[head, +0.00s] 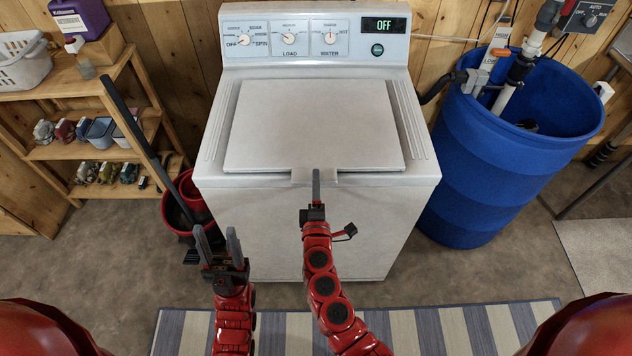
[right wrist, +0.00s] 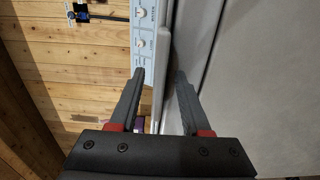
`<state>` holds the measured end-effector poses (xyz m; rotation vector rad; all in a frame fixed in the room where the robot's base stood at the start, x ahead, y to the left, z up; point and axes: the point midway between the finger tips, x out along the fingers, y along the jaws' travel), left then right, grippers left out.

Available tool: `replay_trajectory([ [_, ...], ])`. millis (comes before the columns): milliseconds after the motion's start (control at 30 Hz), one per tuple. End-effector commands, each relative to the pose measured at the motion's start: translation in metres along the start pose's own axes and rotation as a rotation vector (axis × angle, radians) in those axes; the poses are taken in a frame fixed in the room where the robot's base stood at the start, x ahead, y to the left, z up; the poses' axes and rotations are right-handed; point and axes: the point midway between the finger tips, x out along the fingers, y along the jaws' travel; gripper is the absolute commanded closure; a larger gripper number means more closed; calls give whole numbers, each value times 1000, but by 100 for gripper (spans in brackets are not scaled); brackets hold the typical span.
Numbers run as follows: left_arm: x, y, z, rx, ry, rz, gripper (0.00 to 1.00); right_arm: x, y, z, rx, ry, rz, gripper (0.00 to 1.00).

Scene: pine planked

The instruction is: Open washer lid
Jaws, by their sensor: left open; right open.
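The white top-loading washer (head: 315,235) stands in the middle of the head view. Its pale lid (head: 310,125) lies flat and closed, with a small notch in the washer's rim at the lid's front edge. My right gripper (head: 316,178) is at that notch, its fingers pointing at the lid's front edge. In the right wrist view my right gripper (right wrist: 160,78) is open, and the lid's edge (right wrist: 163,85) shows between its fingers. Contact cannot be told. My left gripper (head: 218,240) is open and empty, left of the washer's front and lower than the lid.
The control panel (head: 315,40) with dials and an "OFF" display rises behind the lid. A blue barrel (head: 490,185) with pipes stands to the right. A striped rug (head: 440,328) lies in front.

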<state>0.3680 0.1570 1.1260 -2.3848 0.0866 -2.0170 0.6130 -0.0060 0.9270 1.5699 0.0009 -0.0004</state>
Motion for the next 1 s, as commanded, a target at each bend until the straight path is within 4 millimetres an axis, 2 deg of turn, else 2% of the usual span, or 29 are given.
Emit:
replay_trajectory([
  [200,0,0,0,0,0,0,50,0,0,0,1,0,0,52],
  [467,0,0,0,0,0,0,50,0,0,0,1,0,1,99],
  [1000,0,0,0,0,0,0,50,0,0,0,1,0,0,100],
])
